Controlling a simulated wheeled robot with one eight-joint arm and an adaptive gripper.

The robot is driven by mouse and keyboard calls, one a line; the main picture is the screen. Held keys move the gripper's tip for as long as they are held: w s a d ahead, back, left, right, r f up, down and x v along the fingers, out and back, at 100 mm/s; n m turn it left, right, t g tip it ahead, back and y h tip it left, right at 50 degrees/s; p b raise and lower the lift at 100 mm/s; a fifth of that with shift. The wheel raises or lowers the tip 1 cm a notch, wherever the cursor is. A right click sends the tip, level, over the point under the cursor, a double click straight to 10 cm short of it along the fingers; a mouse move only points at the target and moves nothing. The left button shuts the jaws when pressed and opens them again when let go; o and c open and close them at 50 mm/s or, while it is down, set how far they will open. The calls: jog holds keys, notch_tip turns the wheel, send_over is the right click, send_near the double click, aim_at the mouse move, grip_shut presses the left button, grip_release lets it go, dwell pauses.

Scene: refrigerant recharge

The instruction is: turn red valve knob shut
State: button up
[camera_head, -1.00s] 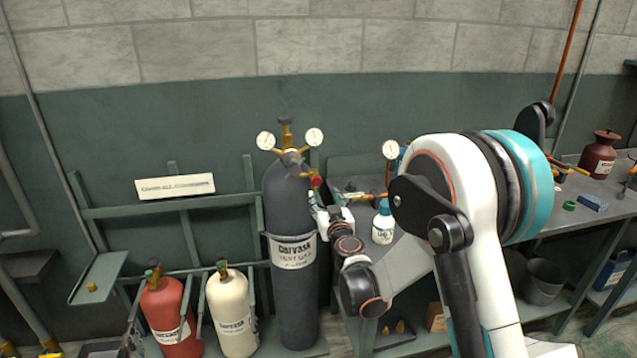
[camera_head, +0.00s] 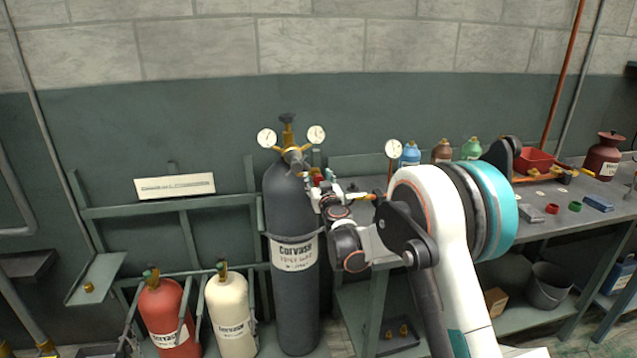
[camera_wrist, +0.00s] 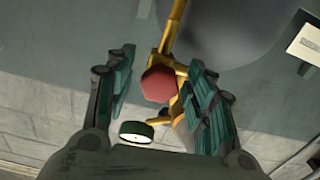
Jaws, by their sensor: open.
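The red valve knob (camera_wrist: 158,84) is an angular red cap on the brass fitting (camera_wrist: 174,40) in the wrist view. In the head view the red knob (camera_head: 318,178) shows only partly, at the right side of the dark gas cylinder's (camera_head: 290,215) top, next to my gripper. My gripper (camera_wrist: 163,88) is open, its two green-padded fingers standing left and right of the knob. The left finger is clearly apart from the knob; the right finger is close to the brass parts, and I cannot tell whether it touches. In the head view my gripper (camera_head: 318,188) is small and partly hidden.
Gauges (camera_head: 266,138) and (camera_head: 316,134) branch from the cylinder top; a round gauge (camera_wrist: 137,130) is near my fingers. A red cylinder (camera_head: 167,318) and a cream cylinder (camera_head: 231,312) stand left. The workbench (camera_head: 530,228) with bottles and a red tray (camera_head: 533,160) is right.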

jog(key=c, duration=1.1)
